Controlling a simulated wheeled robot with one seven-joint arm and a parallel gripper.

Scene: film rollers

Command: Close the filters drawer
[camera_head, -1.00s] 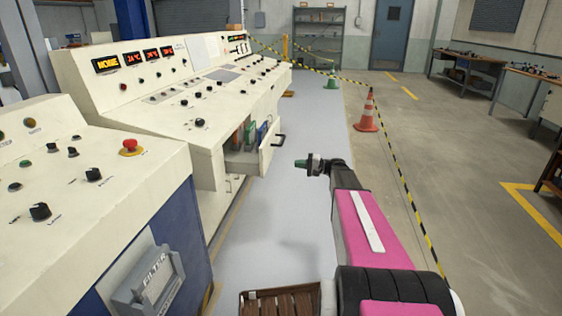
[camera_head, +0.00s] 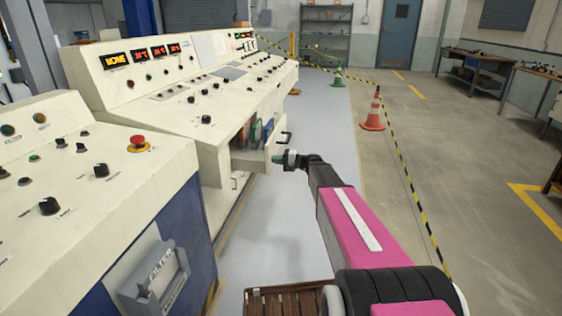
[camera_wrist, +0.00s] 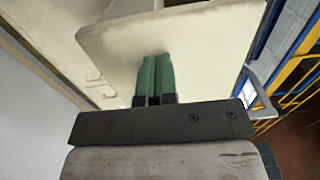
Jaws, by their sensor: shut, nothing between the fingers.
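The filters drawer (camera_head: 245,159) is a cream drawer standing open from the side of the long control console. In the wrist view, the fingers (camera_wrist: 154,78) are together and empty in front of the pale drawer front (camera_wrist: 190,45). I cannot tell for sure whether the tips touch it.
The console (camera_head: 165,100) runs along the left, with a nearer control desk (camera_head: 90,175) bearing a red button. The grey floor strip is clear. A traffic cone (camera_head: 374,110) and striped tape stand to the right.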

